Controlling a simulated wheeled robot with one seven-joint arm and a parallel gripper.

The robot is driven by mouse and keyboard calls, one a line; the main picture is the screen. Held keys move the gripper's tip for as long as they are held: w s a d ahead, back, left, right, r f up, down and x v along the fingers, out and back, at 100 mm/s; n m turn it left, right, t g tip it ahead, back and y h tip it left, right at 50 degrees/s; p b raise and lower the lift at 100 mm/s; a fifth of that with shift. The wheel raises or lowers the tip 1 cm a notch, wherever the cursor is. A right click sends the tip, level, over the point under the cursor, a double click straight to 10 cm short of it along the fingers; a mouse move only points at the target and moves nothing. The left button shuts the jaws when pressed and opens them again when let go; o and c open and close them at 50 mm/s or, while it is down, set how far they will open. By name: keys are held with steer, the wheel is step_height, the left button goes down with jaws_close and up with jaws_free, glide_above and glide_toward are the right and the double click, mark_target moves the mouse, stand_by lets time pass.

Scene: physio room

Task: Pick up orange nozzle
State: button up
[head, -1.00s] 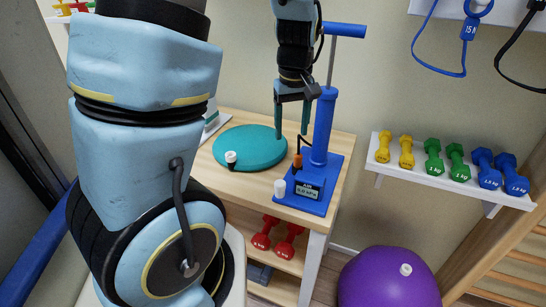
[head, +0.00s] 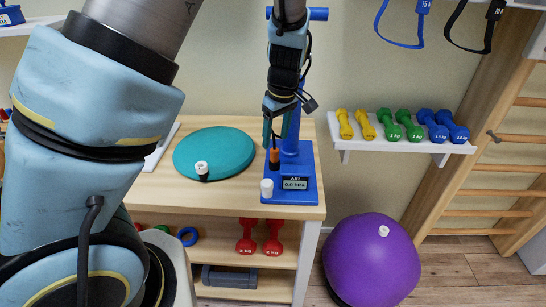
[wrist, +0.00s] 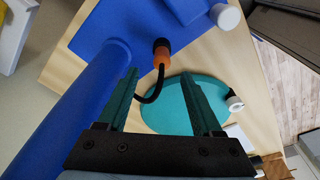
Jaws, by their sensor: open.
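The orange nozzle (head: 274,155) with a black end stands by the blue pump (head: 291,182) on the wooden table. In the wrist view the orange nozzle (wrist: 161,57) sits on a black hose that curves down between the fingers, near the blue pump column (wrist: 75,100). My gripper (wrist: 165,80) is open, with the nozzle just beyond and between its teal fingertips. In the head view my gripper (head: 281,130) hangs in front of the pump column, close above the nozzle. The fingers partly blend with the column there.
A teal cushion (head: 214,150) with a black-and-white valve (head: 202,170) lies to the left. A white cap (head: 267,188) is at the pump base's front left. A purple ball (head: 371,262) is on the floor. Dumbbells stand on the wall shelf (head: 400,146). The table's front left is clear.

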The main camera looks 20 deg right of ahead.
mark_target(275, 149)
steer(key=shift+a+f+p, duration=0.15)
steer(key=shift+f+p, duration=0.75)
steer(key=shift+f, duration=1.95)
jaws_close()
